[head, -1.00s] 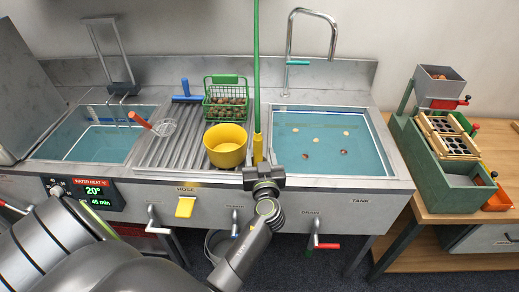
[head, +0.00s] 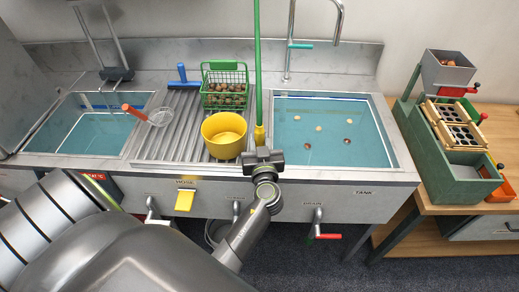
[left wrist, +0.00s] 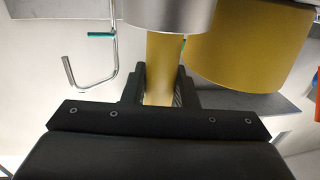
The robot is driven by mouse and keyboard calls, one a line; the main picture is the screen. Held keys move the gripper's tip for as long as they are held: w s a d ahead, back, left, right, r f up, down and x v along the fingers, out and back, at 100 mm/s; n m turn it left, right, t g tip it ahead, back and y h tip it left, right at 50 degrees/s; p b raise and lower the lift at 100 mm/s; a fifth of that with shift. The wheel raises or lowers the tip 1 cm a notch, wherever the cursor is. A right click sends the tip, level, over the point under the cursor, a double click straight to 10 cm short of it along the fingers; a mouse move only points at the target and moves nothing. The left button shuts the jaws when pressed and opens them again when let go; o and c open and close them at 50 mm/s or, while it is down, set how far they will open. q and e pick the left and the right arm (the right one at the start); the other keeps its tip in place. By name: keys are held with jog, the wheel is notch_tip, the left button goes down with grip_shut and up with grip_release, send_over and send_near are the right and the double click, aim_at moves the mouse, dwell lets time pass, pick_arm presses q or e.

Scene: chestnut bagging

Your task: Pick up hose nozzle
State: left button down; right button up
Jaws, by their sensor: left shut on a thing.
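The hose nozzle (head: 259,136) is yellow and stands upright at the lower end of a green pole-like hose (head: 257,60), at the front of the sink counter. My left gripper (head: 262,157) is at the nozzle's lower part, by the counter's front edge. In the left wrist view, the yellow shaft of the nozzle (left wrist: 161,62) lies between the two fingers of my left gripper (left wrist: 160,88), which is shut on it. A wide grey part (left wrist: 168,14) sits beyond the fingers. My right gripper is out of view.
A yellow pot (head: 223,147) stands close left of the nozzle on the ribbed drainboard. A green basket of chestnuts (head: 224,98) is behind it. A water tank with several floating chestnuts (head: 388,165) is to the right. A skimmer (head: 160,117) lies left.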

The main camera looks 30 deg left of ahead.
aim_at(260, 125)
pick_arm(q)
jog(key=shift+r, duration=5.1)
jog(key=c, duration=1.7)
grip_release()
grip_shut()
